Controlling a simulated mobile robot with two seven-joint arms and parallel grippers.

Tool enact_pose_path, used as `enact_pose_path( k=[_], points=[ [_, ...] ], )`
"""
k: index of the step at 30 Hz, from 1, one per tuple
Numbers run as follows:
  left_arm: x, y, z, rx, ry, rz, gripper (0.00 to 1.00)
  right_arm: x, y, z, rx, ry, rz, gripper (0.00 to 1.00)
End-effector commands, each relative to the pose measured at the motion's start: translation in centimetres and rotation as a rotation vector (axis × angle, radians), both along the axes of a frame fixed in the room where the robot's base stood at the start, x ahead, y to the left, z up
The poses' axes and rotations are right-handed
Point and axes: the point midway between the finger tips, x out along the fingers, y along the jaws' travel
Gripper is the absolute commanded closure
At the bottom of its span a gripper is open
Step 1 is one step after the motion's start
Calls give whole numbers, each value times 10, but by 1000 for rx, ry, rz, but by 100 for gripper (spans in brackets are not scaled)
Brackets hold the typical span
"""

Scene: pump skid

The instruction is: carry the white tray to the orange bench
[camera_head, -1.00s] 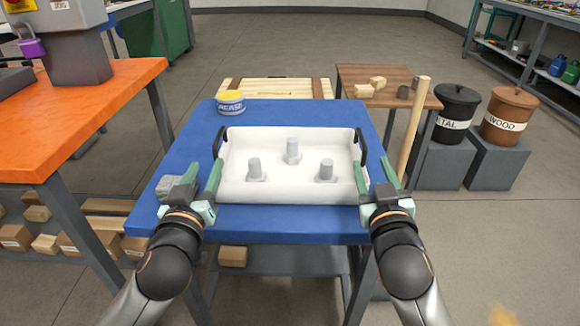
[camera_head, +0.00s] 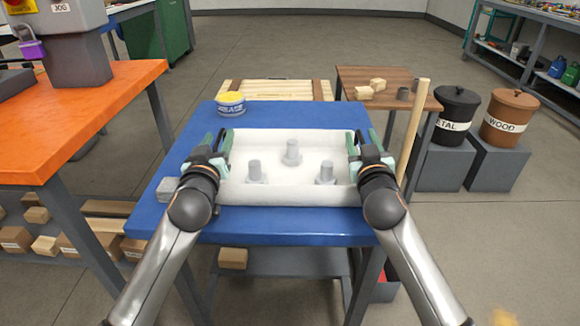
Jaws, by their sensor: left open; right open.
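The white tray (camera_head: 290,194) rests on the blue table (camera_head: 290,222) in the middle of the head view, with three grey bolt-like parts standing in it. My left gripper (camera_head: 217,142) is at the tray's left side, its open fingers around the place of the black left handle, which they mostly hide. My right gripper (camera_head: 363,142) is at the right side, open at the black right handle, also mostly hidden. I cannot tell whether the fingers touch the handles. The orange bench (camera_head: 75,115) stands to the left, apart from the blue table.
A yellow-lidded grease tub (camera_head: 231,105) stands at the blue table's back left; a grey lump (camera_head: 167,189) lies at its left edge. A grey machine (camera_head: 80,50) with a purple padlock occupies the orange bench's back. A wooden pole (camera_head: 414,135) stands right of the blue table.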

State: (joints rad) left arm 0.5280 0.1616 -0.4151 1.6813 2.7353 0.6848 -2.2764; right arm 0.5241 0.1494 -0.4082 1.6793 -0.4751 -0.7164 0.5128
Motion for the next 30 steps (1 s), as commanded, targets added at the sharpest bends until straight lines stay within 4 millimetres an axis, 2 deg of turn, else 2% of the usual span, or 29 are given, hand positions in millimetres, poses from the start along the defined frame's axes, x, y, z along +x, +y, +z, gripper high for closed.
enact_pose_path(
  k=[5, 14, 27, 30],
  points=[
    [8, -1, 0, -1, 0, 0, 50, 8, 0, 0, -1, 0, 0, 50],
    [9, -1, 0, -1, 0, -1, 50, 9, 0, 0, 0, 0, 1, 50],
    [9, 0, 0, -1, 1, 0, 100, 9, 0, 0, 0, 0, 0, 100],
    [9, 0, 0, -1, 1, 0, 100, 9, 0, 0, 0, 0, 0, 100]
  ],
)
